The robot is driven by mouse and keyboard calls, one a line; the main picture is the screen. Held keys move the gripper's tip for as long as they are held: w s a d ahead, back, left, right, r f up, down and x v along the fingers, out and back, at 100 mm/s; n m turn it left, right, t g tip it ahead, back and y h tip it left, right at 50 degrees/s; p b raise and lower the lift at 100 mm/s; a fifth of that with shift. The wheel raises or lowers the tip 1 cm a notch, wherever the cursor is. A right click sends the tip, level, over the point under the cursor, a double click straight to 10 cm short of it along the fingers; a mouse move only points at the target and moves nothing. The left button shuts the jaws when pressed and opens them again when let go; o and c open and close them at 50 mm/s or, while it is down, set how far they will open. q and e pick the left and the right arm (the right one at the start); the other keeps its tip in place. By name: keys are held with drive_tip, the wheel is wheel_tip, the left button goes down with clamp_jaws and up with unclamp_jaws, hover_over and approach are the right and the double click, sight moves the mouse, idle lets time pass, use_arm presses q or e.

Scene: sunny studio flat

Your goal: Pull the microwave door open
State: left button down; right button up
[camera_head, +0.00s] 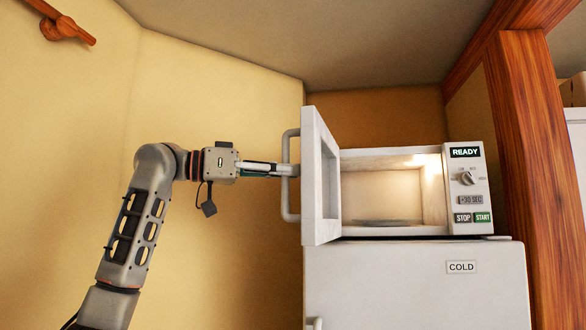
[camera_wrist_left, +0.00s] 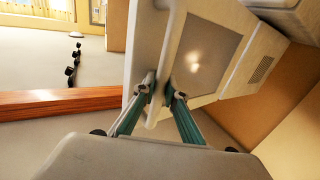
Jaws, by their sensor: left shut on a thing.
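The white microwave (camera_head: 395,190) stands on top of a white fridge, with its cavity lit and a dark plate on the floor inside. Its door (camera_head: 320,180) is swung open on the left side, jutting out toward me. My left gripper (camera_head: 290,170) is shut on the door handle (camera_head: 286,204), a vertical white bar on the door's outer face. In the left wrist view the two fingertips (camera_wrist_left: 160,92) close around the handle (camera_wrist_left: 174,25), with the door (camera_wrist_left: 205,50) behind it. My right gripper is not in view.
The fridge (camera_head: 415,285) labelled COLD stands below. A wooden post (camera_head: 530,170) rises close on the right of the microwave. The control panel (camera_head: 468,188) reads READY. A wooden rail (camera_head: 65,24) is on the left wall. The space left of the door holds only my arm.

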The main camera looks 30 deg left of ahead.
use_arm(q)
drive_tip(key=shift+a+r, duration=0.1)
drive_tip(key=c, duration=2.1)
unclamp_jaws()
drive_tip(key=v, duration=1.2)
